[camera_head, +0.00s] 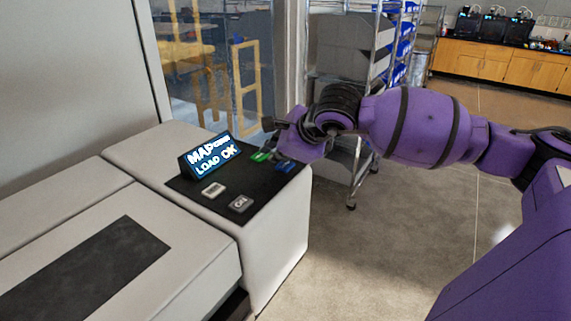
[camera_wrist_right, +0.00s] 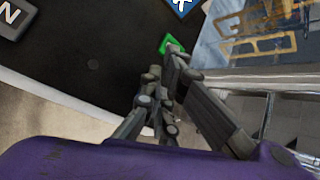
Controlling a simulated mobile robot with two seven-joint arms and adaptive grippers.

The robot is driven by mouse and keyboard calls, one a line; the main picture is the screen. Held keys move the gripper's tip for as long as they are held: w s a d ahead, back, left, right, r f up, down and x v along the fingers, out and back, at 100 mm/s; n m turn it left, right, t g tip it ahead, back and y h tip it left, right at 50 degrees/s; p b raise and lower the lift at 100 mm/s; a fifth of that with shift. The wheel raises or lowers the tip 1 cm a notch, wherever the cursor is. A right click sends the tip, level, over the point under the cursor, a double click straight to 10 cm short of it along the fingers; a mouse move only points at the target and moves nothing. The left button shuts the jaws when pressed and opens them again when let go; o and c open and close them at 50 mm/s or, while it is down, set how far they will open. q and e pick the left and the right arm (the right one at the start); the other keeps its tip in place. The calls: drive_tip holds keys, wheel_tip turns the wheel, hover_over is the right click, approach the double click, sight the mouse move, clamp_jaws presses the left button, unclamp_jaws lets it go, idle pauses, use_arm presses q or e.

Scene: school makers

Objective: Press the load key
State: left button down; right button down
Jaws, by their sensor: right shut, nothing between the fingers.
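A black control panel (camera_head: 222,210) tops the corner of a pale machine. Its lit display (camera_head: 210,155) reads "LOAD OK" on the lower line. Keys sit on the panel: a green key (camera_head: 262,156), a blue key (camera_head: 285,167), a pale key (camera_head: 213,190) and a grey "ON" key (camera_head: 240,203). No key label "load" is readable. My right gripper (camera_head: 271,147) is shut and empty at the green key. In the right wrist view, its fingertips (camera_wrist_right: 165,62) partly cover the green key (camera_wrist_right: 166,43); I cannot tell whether they touch it. My left gripper is out of view.
The machine's pale casing (camera_head: 60,185) fills the left side. A wire rack (camera_head: 350,100) with grey and blue bins stands behind my right arm. Open floor (camera_head: 400,240) lies right of the machine. Wooden cabinets (camera_head: 500,65) stand at the back right.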

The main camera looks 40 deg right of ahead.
drive_tip(key=shift+r, duration=0.2)
